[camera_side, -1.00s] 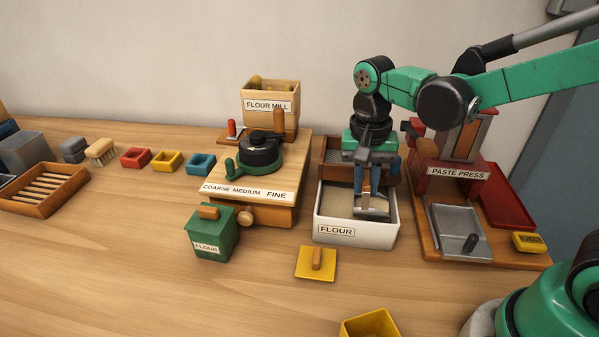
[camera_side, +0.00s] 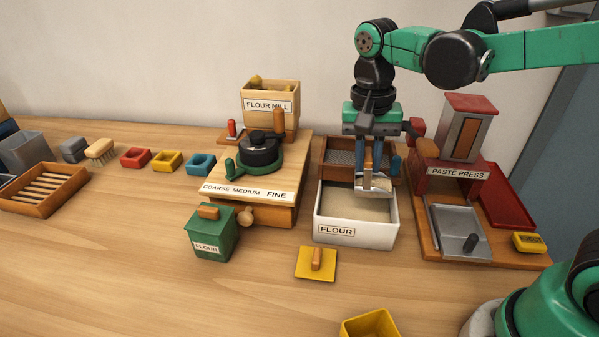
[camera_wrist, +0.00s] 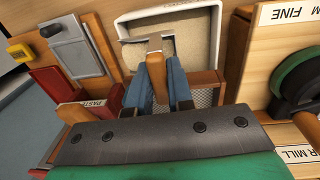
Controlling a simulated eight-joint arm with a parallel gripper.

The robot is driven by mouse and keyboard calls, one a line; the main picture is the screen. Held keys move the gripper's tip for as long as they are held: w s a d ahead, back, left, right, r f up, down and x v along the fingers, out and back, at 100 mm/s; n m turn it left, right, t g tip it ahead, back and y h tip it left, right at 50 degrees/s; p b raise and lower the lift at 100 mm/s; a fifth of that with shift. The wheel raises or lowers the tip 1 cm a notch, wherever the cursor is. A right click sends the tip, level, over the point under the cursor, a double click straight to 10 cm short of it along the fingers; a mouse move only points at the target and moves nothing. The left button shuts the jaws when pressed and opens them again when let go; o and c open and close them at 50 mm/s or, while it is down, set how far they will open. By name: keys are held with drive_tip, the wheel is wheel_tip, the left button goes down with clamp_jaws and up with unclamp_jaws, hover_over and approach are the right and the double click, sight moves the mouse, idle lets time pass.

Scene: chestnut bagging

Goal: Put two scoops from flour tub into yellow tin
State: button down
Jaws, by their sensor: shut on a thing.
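The white flour tub (camera_side: 357,229) stands in the middle of the bench with pale flour in it; its rim also shows in the wrist view (camera_wrist: 125,30). My gripper (camera_side: 367,172) is above the back part of the tub, pointing down. Its blue fingers are shut on the wooden handle of a metal scoop (camera_side: 374,187), which hangs over the flour. The scoop also shows in the wrist view (camera_wrist: 133,52). I cannot tell how much flour is in it. The yellow tin (camera_side: 370,325) is at the front edge, open at the top and partly cut off. A yellow lid (camera_side: 316,264) lies in front of the tub.
The flour mill (camera_side: 255,180) stands left of the tub, with a green flour tin (camera_side: 211,235) in front of it. The paste press (camera_side: 459,175) stands close on the right. A wooden box with a mesh (camera_side: 341,158) is behind the tub. The front left bench is clear.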

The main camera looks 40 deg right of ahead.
drive_tip(key=s+a+n+y, duration=0.1)
drive_tip(key=s+a+n, duration=1.3)
drive_tip(key=s+a, duration=0.35)
drive_tip(key=w+d+f+g+y, duration=0.1)
drive_tip(key=w+d+g+y, duration=0.1)
drive_tip(key=d+y, duration=0.3)
drive_tip(key=shift+d+g+y, duration=0.4)
drive_tip(key=shift+g+y, duration=0.5)
drive_tip(key=shift+y, duration=0.7)
drive_tip(key=shift+w, duration=0.1)
drive_tip(key=shift+a, duration=0.1)
